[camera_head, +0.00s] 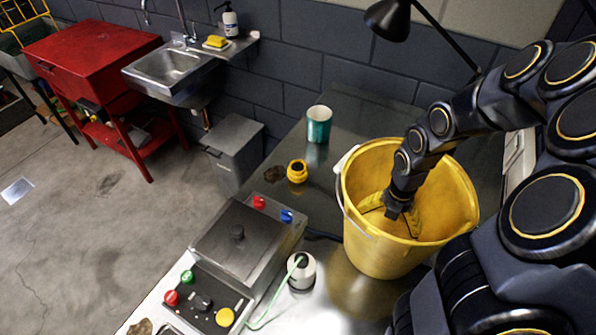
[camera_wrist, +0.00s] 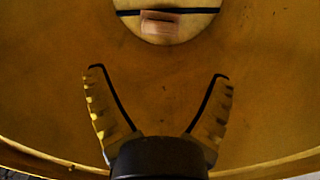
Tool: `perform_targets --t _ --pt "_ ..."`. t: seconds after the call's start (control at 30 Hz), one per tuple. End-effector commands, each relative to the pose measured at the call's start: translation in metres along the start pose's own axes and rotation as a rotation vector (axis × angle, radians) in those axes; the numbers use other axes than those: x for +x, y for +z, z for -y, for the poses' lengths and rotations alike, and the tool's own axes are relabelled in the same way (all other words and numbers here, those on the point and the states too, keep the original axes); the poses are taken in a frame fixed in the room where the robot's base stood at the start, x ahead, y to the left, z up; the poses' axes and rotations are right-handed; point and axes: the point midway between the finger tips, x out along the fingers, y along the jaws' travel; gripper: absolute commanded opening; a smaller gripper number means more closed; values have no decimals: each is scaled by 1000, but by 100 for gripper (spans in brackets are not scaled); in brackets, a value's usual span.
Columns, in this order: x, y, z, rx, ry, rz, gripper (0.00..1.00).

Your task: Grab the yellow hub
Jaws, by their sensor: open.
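A small round yellow part with a dark opening on top, which looks like the yellow hub (camera_head: 297,172), stands on the grey bench left of the yellow bucket (camera_head: 458,205). My gripper (camera_head: 402,218) reaches down inside the bucket, to the right of the hub and apart from it. In the wrist view my gripper (camera_wrist: 158,75) has its two fingers spread wide with nothing between them. Beyond the fingertips lies a pale yellow disc (camera_wrist: 190,27) with a dark stripe and a small pinkish block (camera_wrist: 159,22) on it. I cannot tell what the disc is.
A teal cup (camera_head: 319,125) stands behind the hub. A grey metal box (camera_head: 240,240) with red and blue knobs is in front, beside a white spool-like object (camera_head: 302,270) with green cord. A black lamp (camera_head: 388,18) hangs over the back. The bucket wall surrounds my gripper.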

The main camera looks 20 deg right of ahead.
Motion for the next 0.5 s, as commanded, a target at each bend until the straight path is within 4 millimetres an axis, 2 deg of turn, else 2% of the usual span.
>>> perform_targets --t 0.13,0.5 --pt "-17 1 -1 -1 2 6 84" --pt "-90 1 -1 -1 4 8 84"
